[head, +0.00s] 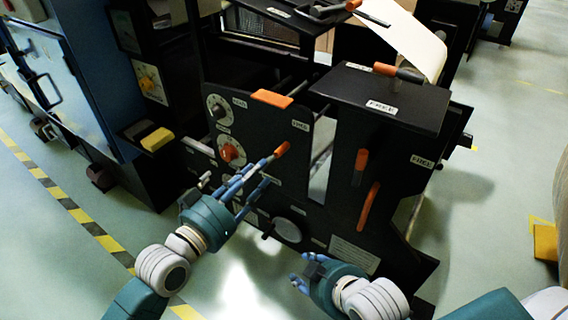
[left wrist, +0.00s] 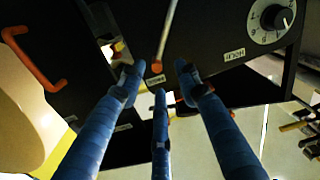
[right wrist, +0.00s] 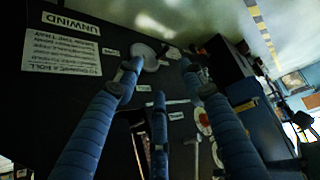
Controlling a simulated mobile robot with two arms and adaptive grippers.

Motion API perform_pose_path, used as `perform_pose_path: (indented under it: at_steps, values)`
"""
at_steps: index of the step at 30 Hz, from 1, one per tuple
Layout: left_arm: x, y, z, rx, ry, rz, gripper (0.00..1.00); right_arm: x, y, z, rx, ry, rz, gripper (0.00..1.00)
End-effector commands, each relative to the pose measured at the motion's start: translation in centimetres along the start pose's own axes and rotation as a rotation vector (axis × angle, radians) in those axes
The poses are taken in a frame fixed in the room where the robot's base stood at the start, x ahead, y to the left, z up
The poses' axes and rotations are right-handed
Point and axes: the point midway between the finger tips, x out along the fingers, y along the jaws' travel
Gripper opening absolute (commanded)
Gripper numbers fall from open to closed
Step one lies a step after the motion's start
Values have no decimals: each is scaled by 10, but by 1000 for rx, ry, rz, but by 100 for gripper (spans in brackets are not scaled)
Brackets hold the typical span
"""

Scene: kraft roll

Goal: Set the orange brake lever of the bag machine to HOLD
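In the head view, an orange-tipped lever (head: 281,149) stands out from the dark front panel of the bag machine (head: 330,215). My right gripper (head: 301,272) is open and empty, low in front of the panel.
Other orange handles are on the machine: a flat one (head: 271,98), an upright one (head: 361,161) and a long one (head: 368,207). Dials (head: 218,107) sit left of the lever. An UNWIND notice (right wrist: 62,44) shows in the right wrist view. Floor in front is clear.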

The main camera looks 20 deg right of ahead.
Motion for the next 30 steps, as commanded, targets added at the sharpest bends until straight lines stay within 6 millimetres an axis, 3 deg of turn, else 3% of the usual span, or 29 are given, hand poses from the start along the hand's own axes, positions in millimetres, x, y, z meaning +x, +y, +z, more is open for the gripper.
perform_pose_path:
  at_steps: [8,21,30]
  values:
    - [20,12,-8,2,18,28,33,-4,-2,-26,-2,99,-4,40]
    - [90,13,-8,3,16,25,33,-14,-13,-113,-5,457,-25,40]
    - [107,13,-9,4,16,25,33,-25,-16,-138,-5,568,-32,40]
